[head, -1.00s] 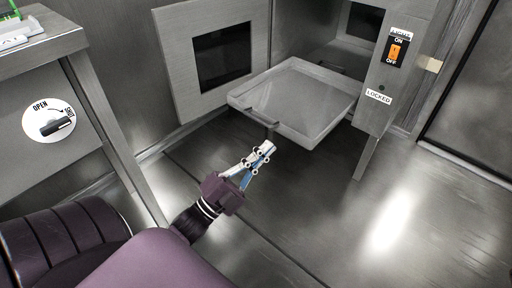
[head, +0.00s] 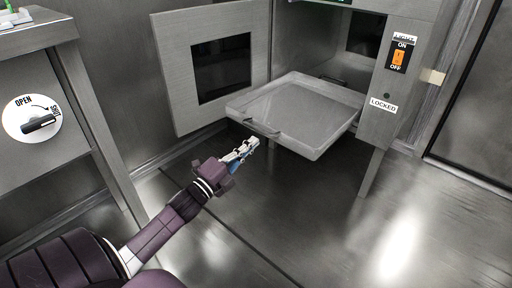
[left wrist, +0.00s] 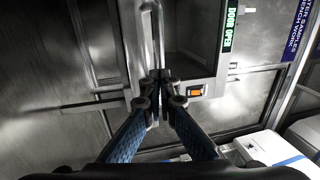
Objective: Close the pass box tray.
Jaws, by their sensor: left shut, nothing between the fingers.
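The pass box tray (head: 305,106) is a shallow grey tray. It sticks out of the open pass box (head: 335,40) in the head view. A handle (head: 262,130) is on its front edge. My left gripper (head: 249,145) is shut and empty, just in front of and a little below the handle; I cannot tell whether it touches it. In the left wrist view the shut fingertips (left wrist: 160,76) meet at mid-frame. The pass box door (head: 212,65), with a dark window, stands open to the left of the tray. My right gripper is not in view.
A panel right of the opening carries an orange ON/OFF switch (head: 398,58) and a LOCKED label (head: 383,104). A bench with an OPEN/SHUT dial (head: 38,122) stands at left. The floor below the tray is clear. A green DOOR OPEN sign (left wrist: 232,20) shows in the wrist view.

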